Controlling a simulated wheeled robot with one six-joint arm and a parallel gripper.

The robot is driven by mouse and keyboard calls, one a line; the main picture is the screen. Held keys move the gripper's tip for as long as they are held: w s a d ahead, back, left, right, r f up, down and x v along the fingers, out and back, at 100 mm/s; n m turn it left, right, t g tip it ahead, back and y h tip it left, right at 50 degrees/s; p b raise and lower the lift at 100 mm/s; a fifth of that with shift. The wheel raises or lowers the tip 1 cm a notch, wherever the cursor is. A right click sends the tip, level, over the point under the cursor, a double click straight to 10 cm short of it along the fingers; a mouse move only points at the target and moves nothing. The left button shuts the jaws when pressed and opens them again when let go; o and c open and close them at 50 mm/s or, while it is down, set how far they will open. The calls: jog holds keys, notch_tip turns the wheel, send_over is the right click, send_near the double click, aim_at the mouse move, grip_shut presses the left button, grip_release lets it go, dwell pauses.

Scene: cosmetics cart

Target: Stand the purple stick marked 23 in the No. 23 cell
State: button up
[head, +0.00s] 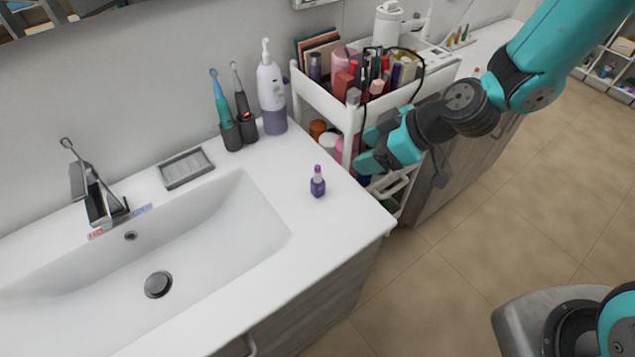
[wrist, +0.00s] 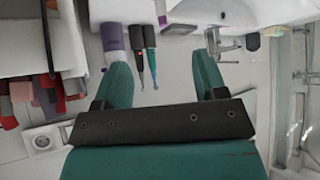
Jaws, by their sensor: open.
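A small purple stick or bottle with a pinkish-purple cap (head: 317,182) stands upright on the white sink counter, near its right end. Any number on it is too small to read. A small purple shape (wrist: 162,19) at the top of the wrist view looks like the same thing. My gripper (head: 366,150) is open and empty, beside the cart and to the right of the purple thing, clearly apart from it. Its two teal fingers are spread in the wrist view (wrist: 160,66). I cannot make out a cell marked 23 in either view.
The white cart (head: 325,100) holds crowded cosmetics and a black cable in its top tray. A purple-white bottle (head: 271,95), toothbrushes (head: 222,108) and a soap dish (head: 187,168) stand along the wall. The sink basin (head: 190,250) lies left. The counter around the purple thing is clear.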

aim_at(317, 170)
jog(key=p+x, duration=0.2)
jog(key=x, duration=0.6)
jog(key=shift+a+f+p, duration=0.2)
jog(key=shift+a+p, duration=0.1)
jog(key=shift+p, duration=0.1)
jog(key=shift+p+x, duration=1.6)
jog(key=shift+x, duration=1.15)
jog(key=c, duration=1.1)
jog(key=shift+c, duration=0.2)
